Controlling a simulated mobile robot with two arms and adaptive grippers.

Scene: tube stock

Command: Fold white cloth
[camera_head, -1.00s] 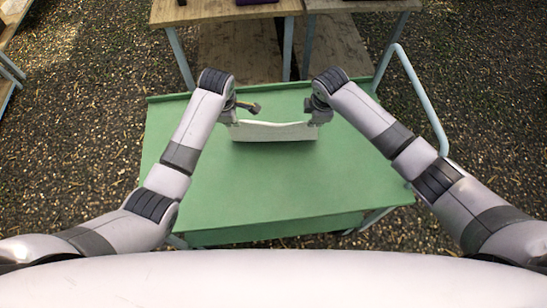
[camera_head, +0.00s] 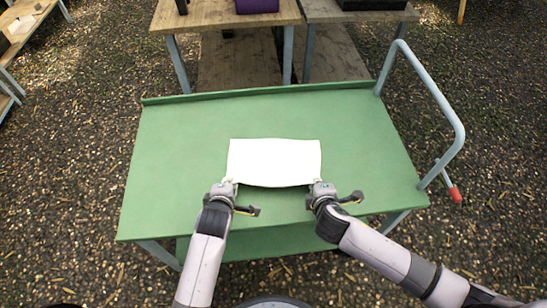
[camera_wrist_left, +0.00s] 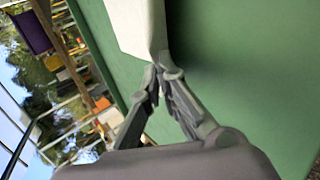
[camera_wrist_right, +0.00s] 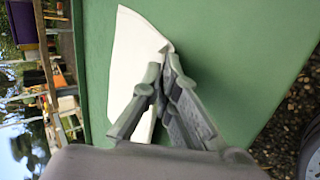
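The white cloth (camera_head: 275,160) is a smooth rectangle over the middle of the green cart top, with its near edge bowed. My left gripper (camera_head: 229,183) is at its near left corner, and my right gripper (camera_head: 317,184) is at its near right corner. In the left wrist view the fingertips (camera_wrist_left: 158,68) close on the edge of the cloth (camera_wrist_left: 139,25). In the right wrist view the fingertips (camera_wrist_right: 163,68) close on a corner of the cloth (camera_wrist_right: 130,60). Whether the near edge touches the cart top is unclear.
The green cart top (camera_head: 180,130) is otherwise clear around the cloth. A raised lip (camera_head: 260,90) runs along its far edge. A grey handle (camera_head: 440,85) rises at the right. Wooden tables (camera_head: 215,17) stand beyond the cart.

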